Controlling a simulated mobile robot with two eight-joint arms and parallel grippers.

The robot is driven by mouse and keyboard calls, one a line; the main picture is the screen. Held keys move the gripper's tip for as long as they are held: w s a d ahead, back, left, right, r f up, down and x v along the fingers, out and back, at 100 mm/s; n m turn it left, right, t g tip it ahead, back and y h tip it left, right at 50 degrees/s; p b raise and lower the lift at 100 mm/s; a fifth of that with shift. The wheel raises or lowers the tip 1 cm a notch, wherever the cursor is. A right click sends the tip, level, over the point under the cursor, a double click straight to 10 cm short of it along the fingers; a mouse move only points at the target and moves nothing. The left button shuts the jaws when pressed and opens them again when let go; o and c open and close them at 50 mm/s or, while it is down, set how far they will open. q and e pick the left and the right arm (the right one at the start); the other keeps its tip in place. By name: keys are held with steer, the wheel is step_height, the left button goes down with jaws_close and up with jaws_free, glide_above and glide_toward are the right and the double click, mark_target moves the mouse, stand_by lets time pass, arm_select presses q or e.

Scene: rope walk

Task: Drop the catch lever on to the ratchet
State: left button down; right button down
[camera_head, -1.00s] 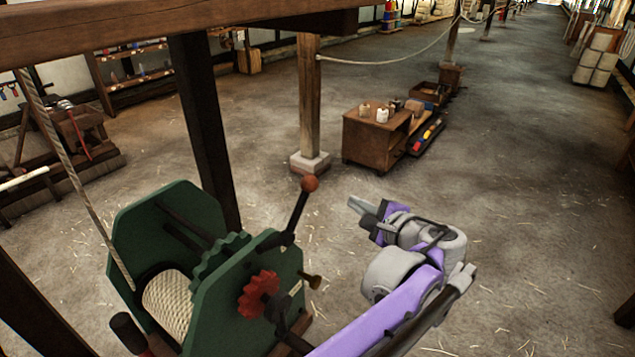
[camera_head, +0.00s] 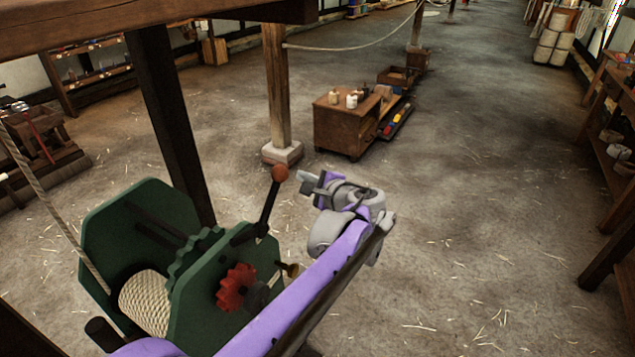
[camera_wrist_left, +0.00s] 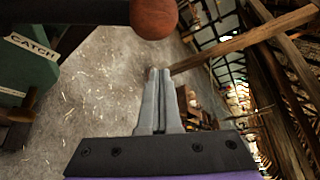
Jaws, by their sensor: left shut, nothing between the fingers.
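The catch lever (camera_head: 268,205) is a dark bar with an orange-brown ball knob (camera_head: 279,173). It stands up, tilted slightly right, from the green winch (camera_head: 205,305). A green toothed wheel (camera_head: 190,262), seemingly the ratchet, sits left of the lever's foot. My left gripper (camera_head: 303,176) is shut and empty, just right of the knob in the head view; contact cannot be told. In the left wrist view the knob (camera_wrist_left: 153,18) is beyond the shut fingers (camera_wrist_left: 158,72), and a "CATCH" label (camera_wrist_left: 30,45) shows at left. My right gripper is out of view.
A red gear (camera_head: 236,288) and a rope-wound drum (camera_head: 146,303) are on the winch. A dark post (camera_head: 172,125) stands behind it, under an overhead beam (camera_head: 100,27). A small wooden cabinet (camera_head: 340,124) is farther back. The floor at right is clear.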

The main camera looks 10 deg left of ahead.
mark_target(287, 172)
arm_select(q)
steer(key=s+r, duration=0.1)
steer(key=s+a+r, duration=0.1)
steer(key=s, duration=0.1)
steer(key=shift+a, duration=0.2)
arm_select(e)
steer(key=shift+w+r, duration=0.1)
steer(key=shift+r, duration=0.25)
arm_select(q)
steer(key=shift+s+r+p, duration=0.1)
steer(key=shift+r+p, duration=0.05)
steer(key=shift+p, duration=0.15)
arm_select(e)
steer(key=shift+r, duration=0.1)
